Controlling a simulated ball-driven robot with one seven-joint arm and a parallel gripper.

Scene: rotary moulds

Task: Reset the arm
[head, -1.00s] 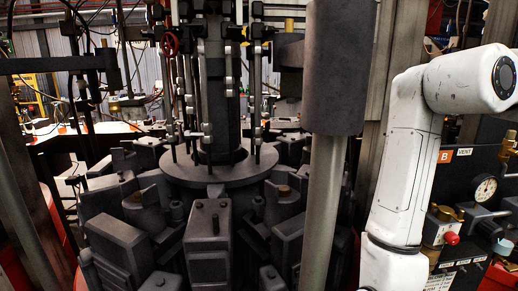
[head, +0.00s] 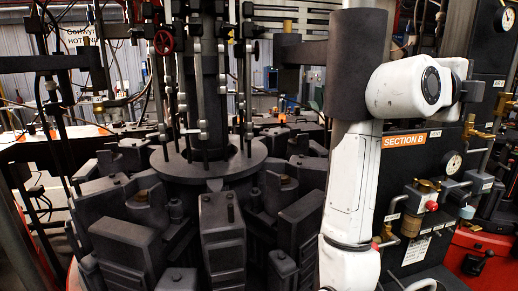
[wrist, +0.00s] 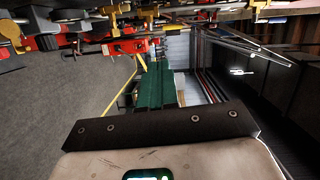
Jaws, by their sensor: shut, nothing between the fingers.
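My white arm (head: 352,190) stands at the right of centre in the head view. It rises from the bottom edge, bends at a rounded elbow joint (head: 408,88), and its farther links run out of clear sight to the right. My gripper does not show in the head view. In the wrist view, the pale hand with a small green-lit display fills the bottom. My gripper (wrist: 163,122) shows there as a dark bar with screws across the hand, shut and holding nothing. No fingertips stand out clearly.
A dark rotary mould machine (head: 215,165) with many blocks fills the left and middle. A thick post (head: 357,40) stands behind my arm. A control panel (head: 432,190) with gauge and valves is close on the right. The wrist view shows grey floor (wrist: 60,95) and a green object (wrist: 155,87).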

